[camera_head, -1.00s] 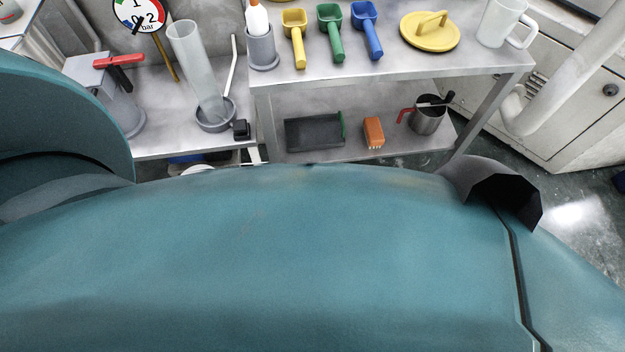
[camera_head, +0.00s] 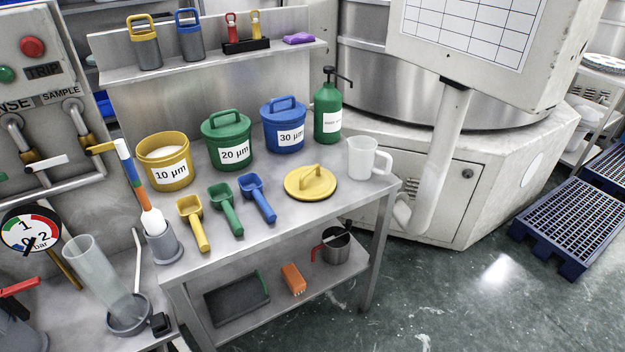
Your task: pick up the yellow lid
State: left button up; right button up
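The yellow lid (camera_head: 310,184) is a round disc with a bar handle on top. It lies flat on the steel table (camera_head: 290,217) near its right end, handle up. The open yellow bucket labelled 10 µm (camera_head: 168,172) stands at the table's back left, with pale contents showing. Neither of my grippers shows in the head view, so their states cannot be seen.
A white jug (camera_head: 362,158) stands right of the lid. Blue (camera_head: 284,130) and green (camera_head: 228,147) lidded buckets stand behind it. Yellow (camera_head: 194,222), green (camera_head: 226,209) and blue (camera_head: 257,197) scoops lie to its left. Floor (camera_head: 450,290) is clear at front right.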

aim_at(315, 182)
jog(key=i+l+u, duration=0.1)
jog(key=l, duration=0.2)
jog(key=i+l, duration=0.2)
jog(key=i+l+u, duration=0.15)
jog(key=l, duration=0.3)
jog(key=i+l, duration=0.1)
jog(key=l, duration=0.2)
jog(key=i+u, duration=0.05)
